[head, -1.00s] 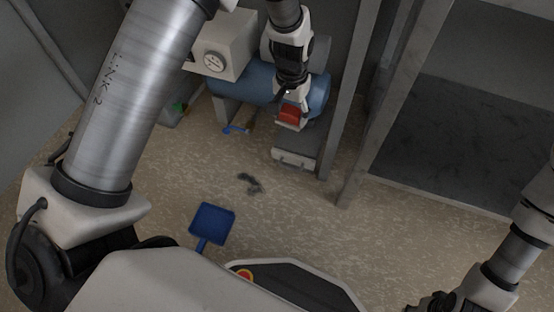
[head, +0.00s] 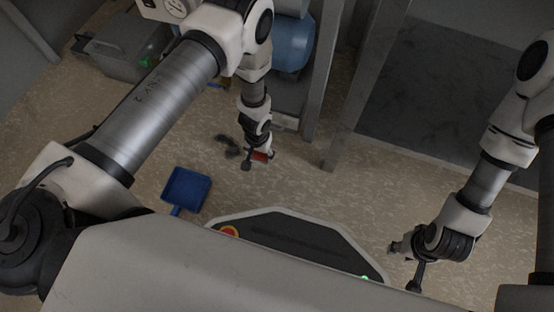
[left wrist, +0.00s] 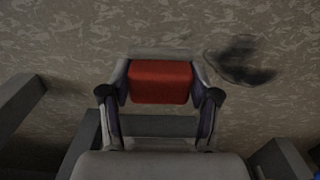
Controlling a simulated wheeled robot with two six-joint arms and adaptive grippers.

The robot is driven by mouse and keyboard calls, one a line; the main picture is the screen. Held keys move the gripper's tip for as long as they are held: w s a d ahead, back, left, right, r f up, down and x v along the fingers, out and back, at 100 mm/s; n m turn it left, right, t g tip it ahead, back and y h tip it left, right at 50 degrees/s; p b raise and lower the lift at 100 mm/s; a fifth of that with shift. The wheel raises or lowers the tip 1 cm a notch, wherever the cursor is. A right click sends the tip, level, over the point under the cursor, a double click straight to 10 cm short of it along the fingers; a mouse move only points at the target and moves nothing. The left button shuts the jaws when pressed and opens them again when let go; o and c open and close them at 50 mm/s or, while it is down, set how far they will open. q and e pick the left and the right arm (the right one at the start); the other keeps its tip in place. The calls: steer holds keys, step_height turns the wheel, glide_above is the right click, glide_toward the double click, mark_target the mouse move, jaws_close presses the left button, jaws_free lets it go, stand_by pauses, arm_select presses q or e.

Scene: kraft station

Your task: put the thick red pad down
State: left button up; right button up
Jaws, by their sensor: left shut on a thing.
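The thick red pad (head: 260,156) is held in my left gripper (head: 258,154), low over the speckled floor and just right of the dark smudge. In the left wrist view the pad (left wrist: 160,82) shows as a red block between the two fingers of my left gripper (left wrist: 160,85). I cannot tell whether the pad touches the floor. My right gripper (head: 402,250) is at the lower right, away from the pad; its fingers are too small and turned to read.
A dark smudge (head: 228,146) lies on the floor; it also shows in the left wrist view (left wrist: 241,60). A blue dustpan (head: 186,189) lies to its lower left. A blue tank (head: 291,45) and grey posts (head: 345,140) stand behind. A grey box (head: 125,50) is at upper left.

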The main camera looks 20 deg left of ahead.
mark_target(277, 164)
arm_select(q)
steer(key=d, duration=0.1)
steer(key=d+p, duration=0.1)
steer(key=d+r, duration=0.1)
steer(key=shift+w+p, duration=0.35)
steer(key=shift+w+d+f, duration=0.2)
steer(key=shift+d+f, duration=0.1)
steer(key=shift+d, duration=0.25)
steer(key=shift+w+d+f, duration=0.15)
steer(key=shift+d+f, duration=0.15)
steer(key=shift+d, duration=0.25)
step_height(277, 164, down, 4)
steer(key=b, duration=0.4)
steer(key=shift+r+p, duration=0.3)
steer(key=shift+f, duration=0.25)
steer(key=o, duration=1.1)
steer(key=shift+r, duration=0.1)
arm_select(e)
steer(key=shift+f, duration=0.25)
arm_select(q)
steer(key=shift+r, duration=0.1)
arm_select(e)
steer(key=shift+r, duration=0.1)
